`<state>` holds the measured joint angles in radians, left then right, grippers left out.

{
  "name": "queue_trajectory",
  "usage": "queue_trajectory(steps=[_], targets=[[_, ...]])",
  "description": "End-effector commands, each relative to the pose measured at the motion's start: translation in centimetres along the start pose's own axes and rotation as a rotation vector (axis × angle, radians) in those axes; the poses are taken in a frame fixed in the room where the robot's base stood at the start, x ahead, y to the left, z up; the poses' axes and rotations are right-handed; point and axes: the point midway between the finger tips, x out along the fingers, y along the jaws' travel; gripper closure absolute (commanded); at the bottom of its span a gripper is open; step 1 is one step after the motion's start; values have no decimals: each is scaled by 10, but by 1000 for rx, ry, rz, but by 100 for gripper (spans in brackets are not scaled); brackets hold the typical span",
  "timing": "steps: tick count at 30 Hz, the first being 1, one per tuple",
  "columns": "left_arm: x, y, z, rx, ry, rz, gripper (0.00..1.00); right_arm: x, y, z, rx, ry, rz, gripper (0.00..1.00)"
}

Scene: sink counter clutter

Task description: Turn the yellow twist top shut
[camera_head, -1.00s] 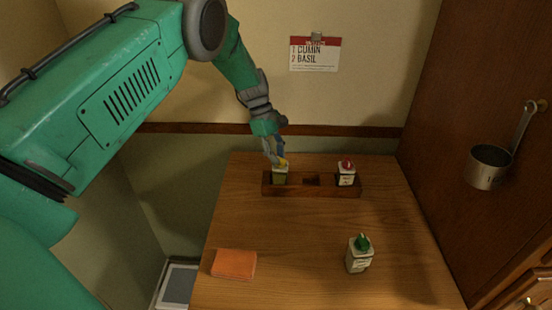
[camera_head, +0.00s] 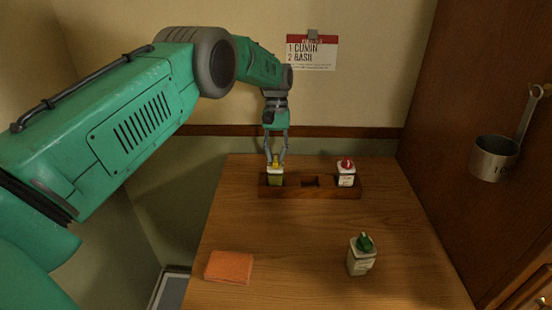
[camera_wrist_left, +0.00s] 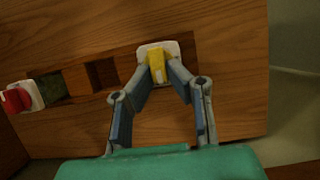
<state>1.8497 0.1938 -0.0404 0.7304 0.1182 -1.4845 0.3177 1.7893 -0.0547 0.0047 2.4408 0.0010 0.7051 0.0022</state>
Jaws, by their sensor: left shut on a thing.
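The yellow twist top (camera_head: 276,160) sits on a jar (camera_head: 275,178) with a white shoulder and a green body. The jar stands upright in the left slot of a dark wooden rack (camera_head: 311,192). My left gripper (camera_head: 276,158) comes down from above and is shut on the yellow twist top. In the left wrist view the two fingertips close on either side of the yellow top (camera_wrist_left: 156,66), above the white jar shoulder (camera_wrist_left: 173,48). My right gripper is not in view.
A red-topped jar (camera_head: 346,174) stands in the rack's right slot; the middle slot is empty. A green-topped jar (camera_head: 361,257) and an orange sponge-like block (camera_head: 229,267) are on the wooden counter (camera_head: 300,240). A card (camera_head: 312,54) reads cumin, basil. A metal cup (camera_head: 494,158) hangs at right.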

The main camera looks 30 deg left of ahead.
Motion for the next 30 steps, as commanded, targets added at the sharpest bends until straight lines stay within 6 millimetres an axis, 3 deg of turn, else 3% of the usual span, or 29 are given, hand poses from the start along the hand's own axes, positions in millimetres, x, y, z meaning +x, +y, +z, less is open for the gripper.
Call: queue_trajectory(steps=[14,30], targets=[[-1,4,0,419,6,-175,100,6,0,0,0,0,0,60],[-2,6,4,893,4,-371,100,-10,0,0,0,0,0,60]])
